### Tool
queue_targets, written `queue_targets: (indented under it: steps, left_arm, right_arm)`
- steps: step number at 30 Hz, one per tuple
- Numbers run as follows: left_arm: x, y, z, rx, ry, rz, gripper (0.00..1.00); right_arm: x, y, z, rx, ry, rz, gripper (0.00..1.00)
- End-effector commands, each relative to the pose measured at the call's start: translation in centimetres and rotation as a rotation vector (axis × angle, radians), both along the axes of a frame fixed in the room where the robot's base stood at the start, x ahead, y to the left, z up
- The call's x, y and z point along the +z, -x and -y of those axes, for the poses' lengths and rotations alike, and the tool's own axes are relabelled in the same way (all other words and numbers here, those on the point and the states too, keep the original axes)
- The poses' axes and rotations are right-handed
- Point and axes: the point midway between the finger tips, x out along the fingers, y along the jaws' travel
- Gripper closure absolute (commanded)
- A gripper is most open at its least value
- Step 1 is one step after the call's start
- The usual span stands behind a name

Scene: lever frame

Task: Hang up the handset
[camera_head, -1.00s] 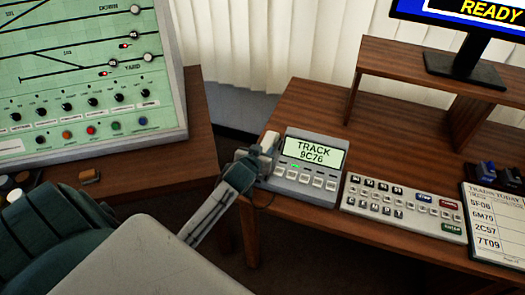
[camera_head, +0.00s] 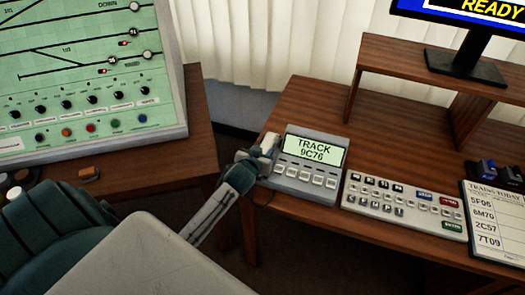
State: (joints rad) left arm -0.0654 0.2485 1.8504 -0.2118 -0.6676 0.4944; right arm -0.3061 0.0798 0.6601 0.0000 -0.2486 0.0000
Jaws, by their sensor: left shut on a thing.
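A grey desk phone unit (camera_head: 309,171) stands near the left end of the wooden desk, its green screen reading "TRACK 9C76". The pale handset (camera_head: 269,142) is at the unit's left side, with only its upper end showing. My left gripper (camera_head: 251,164) is at the handset and shut on it, covering its lower part. I cannot tell whether the handset rests in its cradle. My right gripper is not in view.
A white keypad (camera_head: 405,207) lies right of the phone, then a train list board (camera_head: 494,221). A monitor (camera_head: 468,50) stands on a raised shelf (camera_head: 420,70). A green track panel (camera_head: 80,80) is at left. A gap separates the two desks.

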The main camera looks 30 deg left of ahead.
Motion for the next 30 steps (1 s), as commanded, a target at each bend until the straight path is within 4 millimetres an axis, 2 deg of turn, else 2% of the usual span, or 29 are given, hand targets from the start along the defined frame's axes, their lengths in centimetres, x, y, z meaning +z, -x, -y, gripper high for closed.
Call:
queue_targets:
  steps: [9,10,13,14,23,26,30]
  left_arm:
    - [0.0,0.0,0.0,0.000,0.000,0.001,0.93]
    - [0.0,0.0,0.0,0.000,0.000,0.001,0.64]
    - [0.0,0.0,0.0,0.000,0.000,0.001,0.44]
    - [0.0,0.0,0.0,0.000,0.000,0.001,0.40]
    - [-0.1,0.1,0.0,0.000,0.000,-0.001,0.40]
    - [0.1,0.7,0.2,-0.001,0.000,0.000,0.40]
    - [1.0,2.8,0.7,-0.001,0.000,0.001,0.40]
  right_arm:
    - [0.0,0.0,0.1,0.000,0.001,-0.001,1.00]
    - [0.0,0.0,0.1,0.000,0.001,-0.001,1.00]
    - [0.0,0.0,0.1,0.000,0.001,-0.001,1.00]
    - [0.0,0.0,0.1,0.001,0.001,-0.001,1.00]
    - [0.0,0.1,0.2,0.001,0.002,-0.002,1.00]
    - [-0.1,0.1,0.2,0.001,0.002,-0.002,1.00]
    - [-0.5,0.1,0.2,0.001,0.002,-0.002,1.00]
